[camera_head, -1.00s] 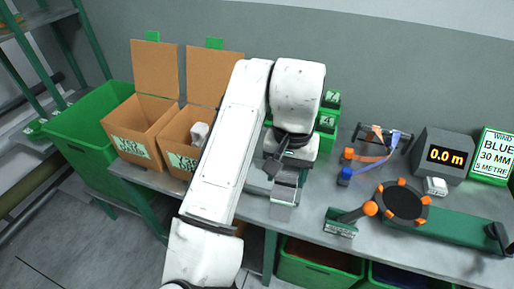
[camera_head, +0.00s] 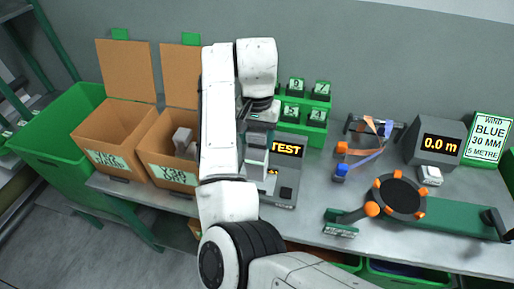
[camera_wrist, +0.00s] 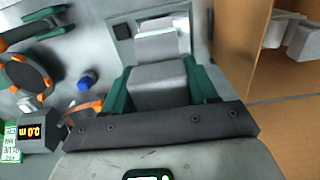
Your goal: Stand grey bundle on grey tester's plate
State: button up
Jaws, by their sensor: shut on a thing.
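My gripper (camera_head: 258,125) points down over the grey tester (camera_head: 284,190), whose screen reads TEST. In the wrist view its green-sided fingers (camera_wrist: 162,88) are shut on the grey bundle (camera_wrist: 160,75), a blocky piece. The bundle (camera_head: 255,158) also shows below the gripper in the head view, upright, in front of the left part of the tester. The tester's plate is mostly hidden behind the bundle and arm. I cannot tell whether the bundle touches it. Part of the tester (camera_wrist: 124,30) shows beyond the bundle in the wrist view.
Two open cartons (camera_head: 112,135) stand left of my arm; the nearer one holds pale bundles (camera_head: 183,140). Green labelled bins (camera_head: 304,112) stand behind the tester.

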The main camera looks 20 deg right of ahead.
aim_at(257, 146)
jog(key=w+f, duration=0.1)
jog(key=w+d+f, duration=0.1)
jog(key=f, duration=0.1)
jog(key=shift+w+d+f+p, duration=0.1)
jog(key=shift+w+f+p, duration=0.15)
jog(key=shift+w+p, duration=0.15)
jog(key=shift+f+p, duration=0.45)
jog(key=shift+f, duration=1.15)
jog(key=o, duration=1.5)
notch_tip(257, 146, up, 12)
jog(key=shift+r+b, duration=0.1)
jog(key=shift+b, duration=0.75)
